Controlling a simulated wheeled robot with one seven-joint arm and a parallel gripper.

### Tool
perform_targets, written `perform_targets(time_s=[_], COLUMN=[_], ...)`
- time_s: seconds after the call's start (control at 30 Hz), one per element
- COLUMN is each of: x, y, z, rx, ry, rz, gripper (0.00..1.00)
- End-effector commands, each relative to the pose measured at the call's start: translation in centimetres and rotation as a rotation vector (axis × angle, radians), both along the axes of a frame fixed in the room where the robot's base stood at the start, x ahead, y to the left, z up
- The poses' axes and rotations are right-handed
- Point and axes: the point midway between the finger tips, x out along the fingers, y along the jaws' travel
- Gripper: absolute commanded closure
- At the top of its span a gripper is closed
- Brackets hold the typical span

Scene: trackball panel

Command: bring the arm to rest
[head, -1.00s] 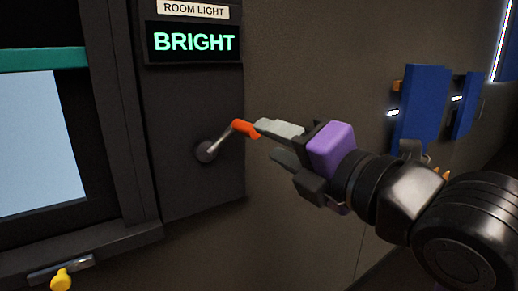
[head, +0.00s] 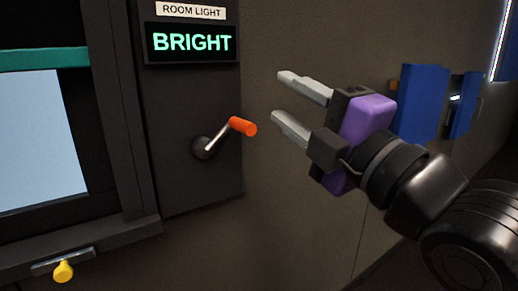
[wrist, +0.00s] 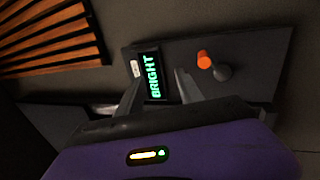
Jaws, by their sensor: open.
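My gripper (head: 277,95) is open and empty, with its two grey fingers apart and pointing left in the head view. It stands to the right of the lever with the orange handle (head: 243,126), apart from it. The lever's metal arm slopes up and right from its dark pivot on the panel. In the wrist view my gripper (wrist: 158,88) shows its fingers spread, and the orange handle (wrist: 204,59) lies to the right of them. The display (head: 192,42) above the lever reads BRIGHT under a ROOM LIGHT label.
A window-like frame with a pale screen (head: 40,140) is at the left. A yellow knob (head: 63,271) sits below it. Blue panels (head: 421,103) stick out from the wall at the right, behind my gripper. Wooden slats (wrist: 50,35) show in the wrist view.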

Motion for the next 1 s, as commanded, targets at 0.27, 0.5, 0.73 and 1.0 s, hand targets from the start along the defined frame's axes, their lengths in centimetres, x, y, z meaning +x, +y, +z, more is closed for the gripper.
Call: perform_targets(time_s=[0.27,0.5,0.73,1.0], x=[-0.7,-1.8,-3.8,-7.5], y=[-4.0,-8.0,-11.0,-13.4], z=[-1.1,-5.8,-11.6,-19.1], rx=[0.463,0.837,1.110,1.346], ry=[0.066,0.139,0.199,0.267], rz=[0.062,0.099,0.105,0.079], gripper=[0.57,0.57,0.57,0.57])
